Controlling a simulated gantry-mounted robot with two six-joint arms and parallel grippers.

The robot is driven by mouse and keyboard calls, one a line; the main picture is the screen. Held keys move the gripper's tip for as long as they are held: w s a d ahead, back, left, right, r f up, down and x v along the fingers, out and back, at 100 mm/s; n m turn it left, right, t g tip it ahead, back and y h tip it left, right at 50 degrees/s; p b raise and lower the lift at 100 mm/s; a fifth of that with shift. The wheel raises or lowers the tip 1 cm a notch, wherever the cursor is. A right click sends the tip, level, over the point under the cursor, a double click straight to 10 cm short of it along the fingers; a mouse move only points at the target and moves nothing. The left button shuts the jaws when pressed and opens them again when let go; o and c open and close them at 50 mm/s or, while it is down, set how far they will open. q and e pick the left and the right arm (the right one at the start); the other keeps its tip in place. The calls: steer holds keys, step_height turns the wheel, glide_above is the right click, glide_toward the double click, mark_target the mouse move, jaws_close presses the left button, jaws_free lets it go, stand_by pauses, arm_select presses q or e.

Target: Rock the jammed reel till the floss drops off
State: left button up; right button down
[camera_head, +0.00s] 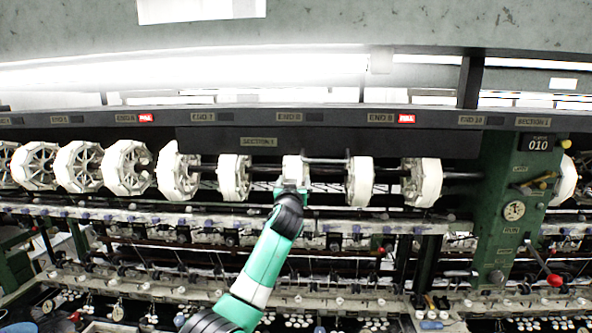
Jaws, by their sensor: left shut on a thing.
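A row of white many-sided reels hangs on a dark shaft across the machine. My left arm, green and white, rises from the bottom middle. My left gripper (291,187) is at the front lower edge of the middle reel (295,168) and shut on it. The gripper covers the lower part of that reel. Floss cannot be told apart from the white reel rims at this size. Other reels stand beside it, one at left (233,177) and one at right (360,182). My right gripper is not in view.
A dark bar (326,160) crosses just right of the held reel. A green machine post (507,210) with a dial and a red-knobbed lever (554,281) stands at right. Below lie rails and basins with several white cocoons. A dark panel overhangs the reels.

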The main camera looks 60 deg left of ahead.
arm_select(q)
steer(key=shift+r, duration=0.15)
steer(key=shift+r+h+p, duration=0.3)
steer(key=shift+r+p, duration=0.2)
steer(key=shift+r, duration=0.05)
steer(key=shift+r+g+h, duration=0.3)
steer(key=shift+g+h, duration=0.3)
steer(key=shift+f+b, duration=0.4)
steer(key=shift+b, duration=0.35)
steer(key=f+t+y+b, duration=0.1)
steer(key=b, duration=0.2)
steer(key=shift+y, duration=0.3)
steer(key=shift+b, duration=0.35)
